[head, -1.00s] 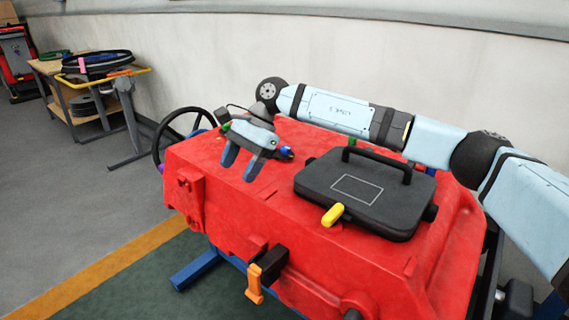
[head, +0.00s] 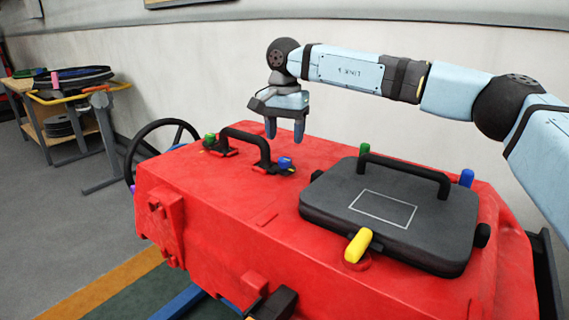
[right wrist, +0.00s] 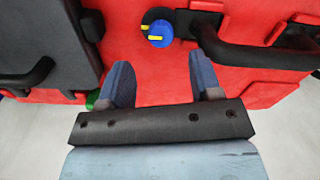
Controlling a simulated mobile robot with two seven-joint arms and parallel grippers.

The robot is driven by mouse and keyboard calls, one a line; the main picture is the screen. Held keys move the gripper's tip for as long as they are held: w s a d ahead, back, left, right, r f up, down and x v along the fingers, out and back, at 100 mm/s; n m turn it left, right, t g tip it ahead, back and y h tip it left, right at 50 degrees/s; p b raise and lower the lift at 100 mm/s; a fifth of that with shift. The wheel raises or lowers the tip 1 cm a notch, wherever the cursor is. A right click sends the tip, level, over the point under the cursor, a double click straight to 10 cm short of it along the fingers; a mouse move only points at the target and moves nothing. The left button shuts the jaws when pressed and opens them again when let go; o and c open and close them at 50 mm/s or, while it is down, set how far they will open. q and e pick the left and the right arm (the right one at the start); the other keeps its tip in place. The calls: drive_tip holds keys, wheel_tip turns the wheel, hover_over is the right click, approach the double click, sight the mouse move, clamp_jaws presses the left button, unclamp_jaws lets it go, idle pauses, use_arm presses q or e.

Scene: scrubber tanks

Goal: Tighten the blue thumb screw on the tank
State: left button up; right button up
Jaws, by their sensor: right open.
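The tank (head: 215,190) is a large red body with a black lid. The blue thumb screw (head: 286,166) sits on its top, at the right end of a black bar handle (head: 245,137). In the right wrist view the blue thumb screw (right wrist: 160,32) shows a yellow mark and lies just beyond the fingertips, near the middle. My right gripper (head: 285,132) is open and empty, above and behind the screw, fingers pointing down. Its two spread fingers also show in the right wrist view (right wrist: 163,65). It is apart from the screw. My left gripper is not seen.
The black lid (head: 325,198) has its own handle, with a yellow knob (head: 358,246) in front and green (head: 364,150) and blue (head: 467,178) pieces behind. A green knob (head: 209,139) is at the bar handle's left end. A handwheel (head: 128,160) stands left; a cart (head: 75,140) is farther back.

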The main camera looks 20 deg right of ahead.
sight(285, 159)
wheel_tip(285, 159, down, 5)
drive_tip(key=shift+r+b, duration=0.1)
drive_tip(key=shift+b, duration=0.65)
drive_tip(key=shift+f, duration=0.65)
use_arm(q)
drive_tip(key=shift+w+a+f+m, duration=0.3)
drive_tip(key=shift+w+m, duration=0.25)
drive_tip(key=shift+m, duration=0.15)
use_arm(e)
drive_tip(key=shift+c, duration=0.4)
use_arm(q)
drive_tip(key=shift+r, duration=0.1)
use_arm(e)
drive_tip(key=c, duration=0.9)
